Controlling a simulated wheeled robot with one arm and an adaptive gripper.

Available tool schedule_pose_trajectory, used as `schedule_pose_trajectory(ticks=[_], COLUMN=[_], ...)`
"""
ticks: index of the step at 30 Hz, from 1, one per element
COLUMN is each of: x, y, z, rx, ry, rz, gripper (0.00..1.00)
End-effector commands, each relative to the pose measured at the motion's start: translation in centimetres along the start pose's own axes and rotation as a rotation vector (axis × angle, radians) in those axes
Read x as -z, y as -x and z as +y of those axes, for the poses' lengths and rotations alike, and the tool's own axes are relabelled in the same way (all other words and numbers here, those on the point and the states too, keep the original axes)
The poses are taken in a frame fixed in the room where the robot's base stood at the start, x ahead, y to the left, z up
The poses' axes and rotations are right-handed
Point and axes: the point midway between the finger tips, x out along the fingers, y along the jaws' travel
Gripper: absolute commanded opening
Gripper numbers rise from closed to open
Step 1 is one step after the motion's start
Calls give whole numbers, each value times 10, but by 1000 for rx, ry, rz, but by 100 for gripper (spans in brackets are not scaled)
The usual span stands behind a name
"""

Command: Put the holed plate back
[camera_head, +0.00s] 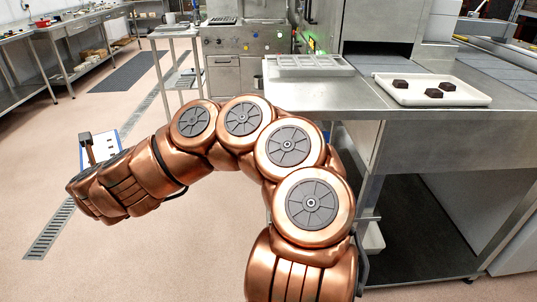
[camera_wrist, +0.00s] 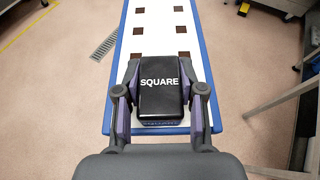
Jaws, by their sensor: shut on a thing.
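The holed plate (camera_wrist: 160,45) is a long white board with a blue rim and rows of dark brown squares. In the wrist view it runs from under my gripper (camera_wrist: 160,95) to the top edge. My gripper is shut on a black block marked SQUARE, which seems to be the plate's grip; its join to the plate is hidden. In the head view my arm reaches left, and a piece of the plate (camera_head: 106,146) shows beyond the wrist, above the open floor. My fingertips are hidden there.
A steel counter (camera_head: 330,97) at right bears a pale compartmented mould (camera_head: 308,66) and a white tray (camera_head: 465,95) with 3 dark pieces. A small table (camera_head: 172,33) and a left workbench (camera_head: 45,33) stand farther back. Open floor lies at left.

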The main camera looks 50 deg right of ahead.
Motion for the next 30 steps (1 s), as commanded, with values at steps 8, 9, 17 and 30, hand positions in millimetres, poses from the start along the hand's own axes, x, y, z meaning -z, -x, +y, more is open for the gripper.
schedule_pose_trajectory(ticks=[8, 9, 17, 30], x=[67, 75, 127, 178], y=[-28, -31, -53, -74], z=[0, 0, -1, -1], rx=[1, 1, 1, 1], ry=[2, 2, 2, 1], rz=[-3, -3, -3, -4], gripper=[0, 0, 0, 0])
